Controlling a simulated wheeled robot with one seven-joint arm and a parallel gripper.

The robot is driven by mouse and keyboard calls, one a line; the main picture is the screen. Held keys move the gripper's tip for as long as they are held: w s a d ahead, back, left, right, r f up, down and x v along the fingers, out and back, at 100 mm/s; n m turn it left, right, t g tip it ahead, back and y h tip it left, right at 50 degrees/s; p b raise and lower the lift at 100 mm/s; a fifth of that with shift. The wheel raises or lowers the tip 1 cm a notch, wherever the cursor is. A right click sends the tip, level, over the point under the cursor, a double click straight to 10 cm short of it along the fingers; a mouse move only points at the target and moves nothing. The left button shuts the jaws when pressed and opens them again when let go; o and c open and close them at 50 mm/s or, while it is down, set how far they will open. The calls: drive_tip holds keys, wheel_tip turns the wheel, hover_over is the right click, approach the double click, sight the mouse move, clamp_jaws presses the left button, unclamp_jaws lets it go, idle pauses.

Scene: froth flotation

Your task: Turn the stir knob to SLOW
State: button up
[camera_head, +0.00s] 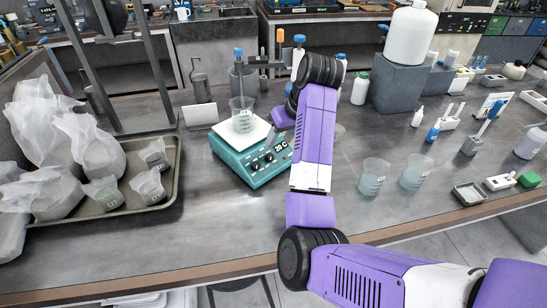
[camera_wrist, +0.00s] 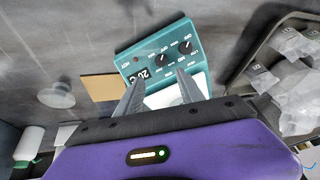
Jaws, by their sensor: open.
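The teal stirrer hot plate (camera_head: 252,178) stands on the bench, left of my arm in the head view. Its front has two black knobs and a 20°C display (camera_head: 281,147). In the wrist view the panel (camera_wrist: 180,38) shows one knob (camera_wrist: 162,60) beside the display and another knob (camera_wrist: 184,47) farther right. Small labels ring both; I cannot tell which is stir or read the settings surely. My gripper (camera_wrist: 158,82) is open and empty, its fingers spread over the plate near the panel.
A beaker (camera_head: 242,115) stands on the plate's white top. A tray (camera_head: 165,205) with bags and cups lies left. Two beakers (camera_head: 373,177) (camera_head: 414,172) stand right of my arm. A blank card (camera_head: 200,115) stands behind the plate. Bench in front of the plate is clear.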

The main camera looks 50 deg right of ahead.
sight(271, 156)
drive_tip(key=shift+s+a+p+x, duration=0.15)
drive_tip(key=shift+s+p+x, duration=0.1)
drive_tip(key=shift+x, duration=1.7)
drive_tip(key=shift+s+a+p+x, duration=0.1)
drive_tip(key=shift+p+x, duration=0.15)
drive_tip(key=shift+x, duration=1.75)
drive_tip(key=shift+f, duration=0.1)
clamp_jaws()
